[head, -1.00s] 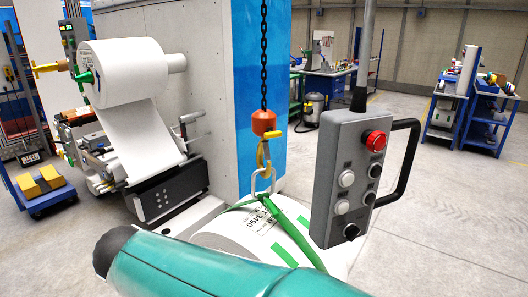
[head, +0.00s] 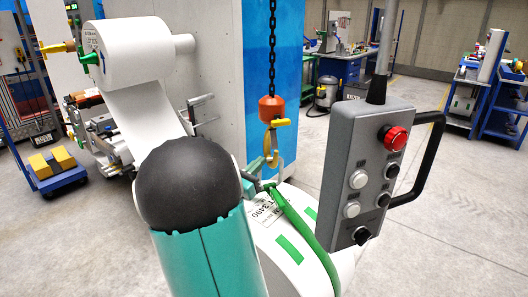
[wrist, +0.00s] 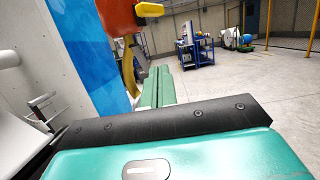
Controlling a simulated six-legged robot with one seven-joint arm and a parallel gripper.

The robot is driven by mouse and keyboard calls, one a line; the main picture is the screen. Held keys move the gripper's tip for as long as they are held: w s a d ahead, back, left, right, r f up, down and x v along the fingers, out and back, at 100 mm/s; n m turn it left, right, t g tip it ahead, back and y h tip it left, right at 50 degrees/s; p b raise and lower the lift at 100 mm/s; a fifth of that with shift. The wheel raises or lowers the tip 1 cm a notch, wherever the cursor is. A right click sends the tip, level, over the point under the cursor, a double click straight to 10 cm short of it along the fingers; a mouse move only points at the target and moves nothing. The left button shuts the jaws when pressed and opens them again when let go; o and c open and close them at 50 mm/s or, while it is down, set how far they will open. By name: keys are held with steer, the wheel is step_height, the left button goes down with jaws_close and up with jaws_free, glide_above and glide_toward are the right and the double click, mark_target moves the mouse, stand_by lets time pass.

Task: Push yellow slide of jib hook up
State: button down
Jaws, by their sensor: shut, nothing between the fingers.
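The jib hook hangs on a black chain, with an orange-red block (head: 271,107) on top and a yellow hook (head: 272,150) below. Its yellow slide (head: 281,122) sticks out to the right just under the block. In the wrist view the slide (wrist: 149,9) is at the top edge, above the fingers, and the hook (wrist: 130,72) is partly hidden behind them. My gripper (head: 256,165) is shut and empty, its teal fingers low beside the hook and below the slide. The fingers also show in the wrist view (wrist: 158,80). I cannot tell whether they touch the hook.
A green sling (head: 305,232) lies over a white roll (head: 275,250) below the hook. A grey control pendant (head: 365,165) with a black handle hangs close on the right. A blue and white machine column (head: 232,80) stands behind the hook. Open floor lies to the right.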

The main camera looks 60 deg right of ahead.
mark_target(281, 123)
steer(key=s+d+r, duration=0.1)
steer(key=d+r, duration=0.5)
steer(key=d, duration=0.2)
steer(key=shift+s+d, duration=0.15)
steer(key=shift+d, duration=0.15)
steer(key=shift+r, duration=0.2)
steer(key=shift+r, duration=1.8)
